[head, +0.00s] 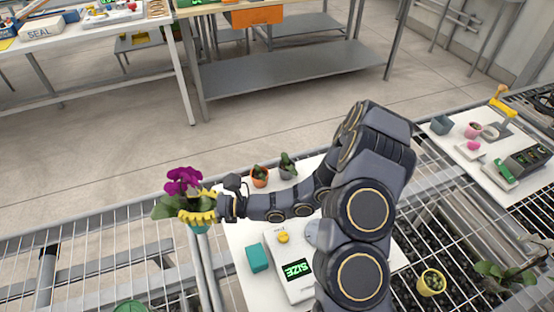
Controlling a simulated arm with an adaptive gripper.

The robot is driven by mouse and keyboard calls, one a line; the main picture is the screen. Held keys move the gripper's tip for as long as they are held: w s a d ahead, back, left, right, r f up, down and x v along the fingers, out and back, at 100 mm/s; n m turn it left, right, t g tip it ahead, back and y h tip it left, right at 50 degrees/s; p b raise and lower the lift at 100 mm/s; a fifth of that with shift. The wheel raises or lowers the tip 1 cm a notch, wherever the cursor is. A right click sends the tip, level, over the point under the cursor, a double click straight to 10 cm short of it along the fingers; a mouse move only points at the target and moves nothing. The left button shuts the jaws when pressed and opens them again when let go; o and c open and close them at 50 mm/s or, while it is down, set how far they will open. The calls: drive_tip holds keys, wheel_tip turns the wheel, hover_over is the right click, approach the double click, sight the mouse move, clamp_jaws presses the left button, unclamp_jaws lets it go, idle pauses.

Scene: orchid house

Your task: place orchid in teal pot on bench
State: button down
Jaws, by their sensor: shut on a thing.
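The orchid (183,181) has magenta flowers and broad green leaves. It stands roughly upright in a small teal pot (200,229) at the left. My gripper (190,216) reaches left from the arm, and its yellow fingers are shut on the teal pot, hiding much of it. The pot is over the wire-mesh bench (100,250), just left of the white board. I cannot tell whether its base is above the mesh or touching it.
A yellow pot (431,282) is at the lower right. The mesh at left is mostly clear.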

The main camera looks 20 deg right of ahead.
drive_tip(key=s+d+m+t+h, duration=0.1)
drive_tip(key=d+m+t+h, duration=0.75)
drive_tip(key=d, duration=1.45)
drive_tip(key=s+d+r+m+t+h, duration=0.1)
drive_tip(key=s+d+m+t+h, duration=0.2)
drive_tip(key=d, duration=0.4)
drive_tip(key=s+d+m+h, duration=0.3)
drive_tip(key=s+d+h, duration=0.25)
drive_tip(key=d, duration=0.25)
drive_tip(key=shift+w+d+f, duration=1.5)
drive_tip(key=shift+w+f, duration=0.25)
drive_tip(key=shift+f, duration=0.15)
drive_tip(key=shift+w+d+f, duration=1.5)
drive_tip(key=shift+w+f, duration=0.3)
drive_tip(key=shift+f, duration=0.15)
drive_tip(key=shift+w+d+f, duration=1.5)
drive_tip(key=shift+w+f, duration=0.25)
drive_tip(key=shift+f, duration=0.15)
drive_tip(key=shift+f+n, duration=0.25)
drive_tip(key=shift+f, duration=0.25)
drive_tip(key=shift+f, duration=0.1)
